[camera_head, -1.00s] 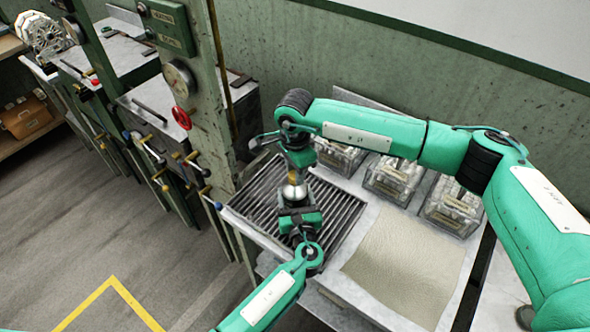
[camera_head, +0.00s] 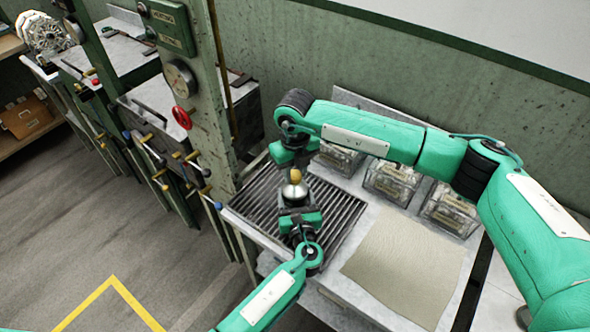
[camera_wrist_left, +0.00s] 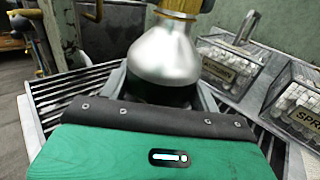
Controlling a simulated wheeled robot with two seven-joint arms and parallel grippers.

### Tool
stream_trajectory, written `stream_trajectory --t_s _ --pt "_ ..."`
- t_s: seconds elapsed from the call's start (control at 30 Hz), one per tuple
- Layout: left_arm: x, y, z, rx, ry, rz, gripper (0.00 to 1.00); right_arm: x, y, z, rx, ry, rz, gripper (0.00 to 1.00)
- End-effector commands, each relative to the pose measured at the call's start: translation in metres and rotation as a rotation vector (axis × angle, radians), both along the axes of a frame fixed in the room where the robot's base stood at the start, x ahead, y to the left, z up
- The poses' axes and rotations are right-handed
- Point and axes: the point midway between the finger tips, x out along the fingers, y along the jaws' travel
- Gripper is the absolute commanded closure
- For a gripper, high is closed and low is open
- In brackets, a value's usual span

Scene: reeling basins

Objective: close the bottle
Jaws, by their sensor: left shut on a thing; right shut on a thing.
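A silver metal bottle (camera_head: 294,193) with a dark lower body stands upright over the slatted rack (camera_head: 342,207). My left gripper (camera_head: 297,208) is shut around the dark lower body, and in the left wrist view the silver shoulder (camera_wrist_left: 165,58) rises above its fingers. A tan stopper (camera_head: 295,176) is at the top of the bottle, and its lower part shows at the neck in the left wrist view (camera_wrist_left: 182,6). My right gripper (camera_head: 294,166) comes from above and is shut on the stopper. I cannot tell how deep the stopper sits.
Clear labelled boxes (camera_head: 393,181) full of pale pieces stand behind and right of the rack. A beige mat (camera_head: 405,268) lies clear at front right. A green post with a red handwheel (camera_head: 182,117) stands left of the rack.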

Motion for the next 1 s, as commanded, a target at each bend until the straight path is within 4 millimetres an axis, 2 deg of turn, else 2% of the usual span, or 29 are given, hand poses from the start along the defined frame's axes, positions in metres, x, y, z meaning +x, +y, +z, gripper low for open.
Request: stream_trajectory --t_s 0.03,0.17,0.2,0.3,0.67,0.77,1.0 --pt "0.002 0.005 0.000 0.000 0.000 0.010 1.00 -0.002 -0.002 -0.002 -0.005 0.007 -0.037 0.97" --pt "0.002 0.005 0.000 0.000 0.000 0.009 1.00 -0.002 -0.002 -0.002 -0.006 0.007 -0.029 0.97" --pt "0.002 0.005 0.000 0.000 0.000 0.009 1.00 -0.002 -0.002 -0.002 -0.006 0.007 -0.028 0.64" --pt "0.002 0.004 0.000 0.000 0.000 0.007 1.00 -0.001 -0.001 -0.002 -0.004 0.006 -0.027 0.44" --pt "0.000 0.001 0.000 0.000 0.000 0.002 1.00 0.000 0.000 0.004 -0.001 0.001 -0.026 0.44" --pt "0.000 0.001 0.000 0.000 0.000 0.001 1.00 0.000 0.000 0.017 0.000 -0.001 -0.025 0.44" --pt "0.000 0.000 0.000 0.000 0.001 0.000 1.00 0.001 0.000 0.067 -0.001 -0.002 -0.025 0.44"
